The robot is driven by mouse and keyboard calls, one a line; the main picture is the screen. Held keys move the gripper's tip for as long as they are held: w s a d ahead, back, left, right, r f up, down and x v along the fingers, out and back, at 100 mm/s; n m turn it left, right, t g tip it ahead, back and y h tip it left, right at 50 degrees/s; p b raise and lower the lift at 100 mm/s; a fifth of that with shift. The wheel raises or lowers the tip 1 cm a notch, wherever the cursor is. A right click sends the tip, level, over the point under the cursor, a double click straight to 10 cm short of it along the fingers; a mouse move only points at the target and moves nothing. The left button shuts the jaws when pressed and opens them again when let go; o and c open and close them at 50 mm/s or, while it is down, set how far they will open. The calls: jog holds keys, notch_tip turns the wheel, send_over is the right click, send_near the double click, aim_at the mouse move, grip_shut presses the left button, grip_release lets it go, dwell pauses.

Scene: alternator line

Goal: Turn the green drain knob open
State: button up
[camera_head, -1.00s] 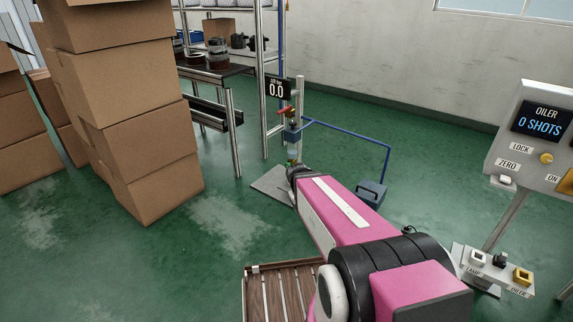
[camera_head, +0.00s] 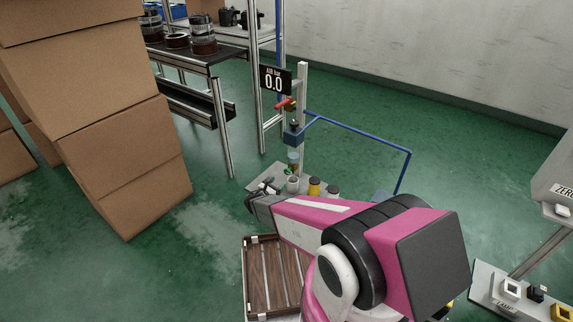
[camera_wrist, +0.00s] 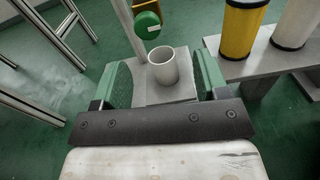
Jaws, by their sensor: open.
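The green drain knob (camera_wrist: 147,25) is a round green disc with a pale stripe, at the top of the wrist view. In the head view it is a small green spot (camera_head: 289,170) under the clear bowl of the air unit (camera_head: 293,140). A white cup (camera_wrist: 163,66) stands below the knob, and it shows in the head view (camera_head: 292,185). My gripper (camera_wrist: 162,68) is open and empty, its green-padded fingers to either side of the cup in the wrist view. The knob lies beyond the fingertips, apart from them. In the head view my gripper (camera_head: 263,190) is left of the cup.
A yellow cylinder (camera_wrist: 241,28) and a white cylinder (camera_wrist: 293,25) stand on a grey ledge to the right. Stacked boxes (camera_head: 100,110) and a metal-framed bench (camera_head: 200,62) stand left.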

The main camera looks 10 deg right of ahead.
aim_at(286, 172)
jog(key=shift+n+t, duration=0.4)
jog(key=shift+n, duration=0.1)
jog(key=x, duration=0.7)
jog(key=w+a+x, duration=0.1)
jog(key=x, duration=0.3)
jog(key=shift+f, duration=0.35)
jog(key=c, duration=0.9)
